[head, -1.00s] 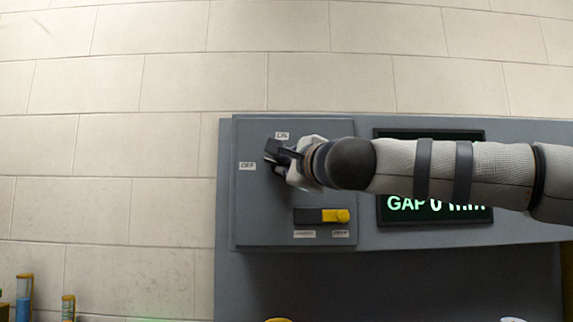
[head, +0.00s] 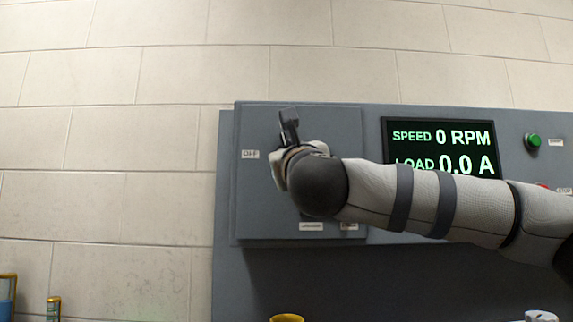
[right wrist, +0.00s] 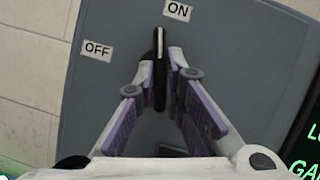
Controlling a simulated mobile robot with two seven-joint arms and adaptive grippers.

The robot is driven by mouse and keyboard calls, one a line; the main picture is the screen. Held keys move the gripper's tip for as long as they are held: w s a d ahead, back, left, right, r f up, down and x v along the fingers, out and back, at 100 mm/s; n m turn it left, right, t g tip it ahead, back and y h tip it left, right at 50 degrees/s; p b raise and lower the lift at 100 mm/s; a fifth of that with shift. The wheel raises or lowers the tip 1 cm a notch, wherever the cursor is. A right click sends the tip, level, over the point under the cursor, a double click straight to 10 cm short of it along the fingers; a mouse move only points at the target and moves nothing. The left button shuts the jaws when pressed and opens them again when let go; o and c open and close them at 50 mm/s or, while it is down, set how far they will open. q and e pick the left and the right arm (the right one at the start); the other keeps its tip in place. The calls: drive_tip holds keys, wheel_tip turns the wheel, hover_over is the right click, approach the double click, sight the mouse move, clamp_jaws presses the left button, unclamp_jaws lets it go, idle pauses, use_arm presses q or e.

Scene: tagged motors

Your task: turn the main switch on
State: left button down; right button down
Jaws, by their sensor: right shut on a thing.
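The main switch's black handle (right wrist: 160,68) is on the grey panel (head: 255,200). In the right wrist view it stands nearly upright, its end just below and left of the ON label (right wrist: 177,10). The OFF label (right wrist: 97,50) lies to its left. My right gripper (head: 288,125) is shut on the handle; its purple-padded fingers (right wrist: 162,75) close around it from both sides. In the head view my gripper and wrist hide most of the switch, and the ON label does not show. My left gripper is not in view.
Yellow-topped items (head: 53,308) stand at the lower left.

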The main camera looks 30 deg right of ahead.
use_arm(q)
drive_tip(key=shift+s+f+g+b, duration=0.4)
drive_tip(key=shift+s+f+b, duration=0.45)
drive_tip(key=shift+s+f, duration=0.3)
use_arm(e)
drive_tip(key=shift+a+m+g+h, duration=0.1)
drive_tip(key=shift+m+g+h, duration=0.1)
drive_tip(key=shift+m+h, duration=0.8)
drive_tip(key=shift+m+g+h, duration=0.2)
drive_tip(key=shift+m+h, duration=0.2)
drive_tip(key=shift+m, duration=1.1)
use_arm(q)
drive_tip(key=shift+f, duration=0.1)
use_arm(e)
drive_tip(key=c, duration=1.7)
unclamp_jaws()
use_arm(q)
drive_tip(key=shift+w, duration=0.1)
use_arm(e)
drive_tip(key=v, duration=1.2)
drive_tip(key=shift+r, duration=0.1)
